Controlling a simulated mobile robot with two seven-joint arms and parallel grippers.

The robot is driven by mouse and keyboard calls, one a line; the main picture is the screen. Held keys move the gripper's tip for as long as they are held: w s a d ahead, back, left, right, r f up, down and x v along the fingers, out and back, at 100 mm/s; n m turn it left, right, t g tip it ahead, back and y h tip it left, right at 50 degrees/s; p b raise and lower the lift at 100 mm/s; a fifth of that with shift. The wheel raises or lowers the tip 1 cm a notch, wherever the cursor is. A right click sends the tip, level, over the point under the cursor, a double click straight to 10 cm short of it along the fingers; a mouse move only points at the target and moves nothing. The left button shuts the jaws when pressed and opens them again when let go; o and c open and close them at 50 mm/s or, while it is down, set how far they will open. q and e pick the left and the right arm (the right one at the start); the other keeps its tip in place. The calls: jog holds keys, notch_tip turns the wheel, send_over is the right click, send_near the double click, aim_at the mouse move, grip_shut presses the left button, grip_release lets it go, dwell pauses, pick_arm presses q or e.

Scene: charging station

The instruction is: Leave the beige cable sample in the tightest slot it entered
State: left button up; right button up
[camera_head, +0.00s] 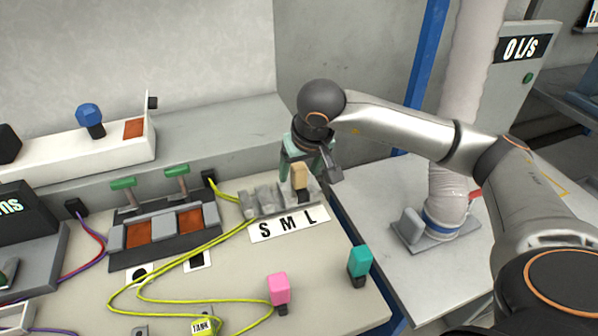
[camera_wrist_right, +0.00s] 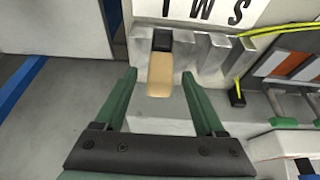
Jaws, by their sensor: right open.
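The beige cable sample (camera_head: 299,176) stands upright with its dark lower end at the L slot of the grey slot block (camera_head: 262,202), behind the white S M L label (camera_head: 289,224). It also shows in the right wrist view (camera_wrist_right: 160,78), its dark end (camera_wrist_right: 162,41) between the block's walls at the L end. How deep it sits is hard to tell. My right gripper (camera_head: 306,163) is open above the block. In the wrist view its green fingers (camera_wrist_right: 158,80) stand either side of the sample, with gaps. My left gripper is not in view.
A pink sample (camera_head: 279,289) and a teal sample (camera_head: 359,262) stand on the table front. Yellow cables (camera_head: 150,283) loop across the table left of the block. A panel with green-handled levers (camera_head: 165,230) stands at left. A grey wall ledge (camera_head: 215,137) runs behind.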

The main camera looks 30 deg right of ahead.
jog(key=v, duration=1)
jog(key=shift+s+r+p, duration=0.25)
jog(key=shift+r+p, duration=0.05)
jog(key=shift+p, duration=0.15)
